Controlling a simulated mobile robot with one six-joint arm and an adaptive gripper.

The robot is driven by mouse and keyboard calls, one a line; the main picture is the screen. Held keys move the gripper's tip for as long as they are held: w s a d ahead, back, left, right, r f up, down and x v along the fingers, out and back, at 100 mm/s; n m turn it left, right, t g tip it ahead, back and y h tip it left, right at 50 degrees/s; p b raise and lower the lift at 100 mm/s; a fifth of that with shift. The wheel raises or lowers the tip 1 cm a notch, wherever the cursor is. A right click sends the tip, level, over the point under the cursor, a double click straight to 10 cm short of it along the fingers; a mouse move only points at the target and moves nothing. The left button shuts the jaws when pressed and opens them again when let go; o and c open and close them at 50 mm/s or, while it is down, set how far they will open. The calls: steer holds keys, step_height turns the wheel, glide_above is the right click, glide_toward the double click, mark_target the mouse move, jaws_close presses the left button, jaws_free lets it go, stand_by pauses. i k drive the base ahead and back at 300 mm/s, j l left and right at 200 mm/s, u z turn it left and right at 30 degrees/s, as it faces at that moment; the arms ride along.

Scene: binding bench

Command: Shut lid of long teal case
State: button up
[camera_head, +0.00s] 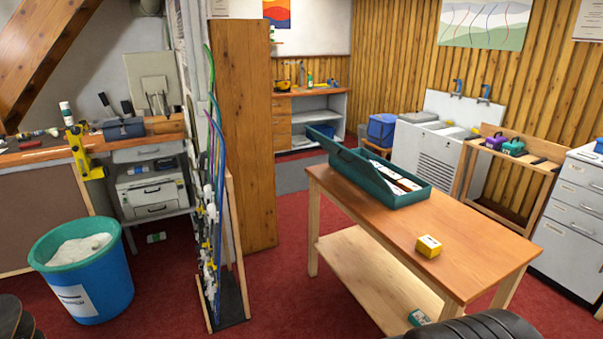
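The long teal case (408,198) stands on the wooden table (440,240), near its far end. Its lid (345,158) is open, raised along the left long side and leaning outward. White and reddish-brown packets (404,184) lie inside the case; the lid hides part of the interior. My gripper is not in view.
A small yellow box (428,246) sits on the table in front of the case, with bare tabletop around it. A dark ribbed object (485,327) shows at the bottom edge.

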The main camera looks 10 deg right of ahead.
mark_target(361, 165)
steer(key=z, duration=0.45)
steer(key=i+l+u, duration=0.1)
steer(key=i+u, duration=0.2)
steer(key=i, duration=2.3)
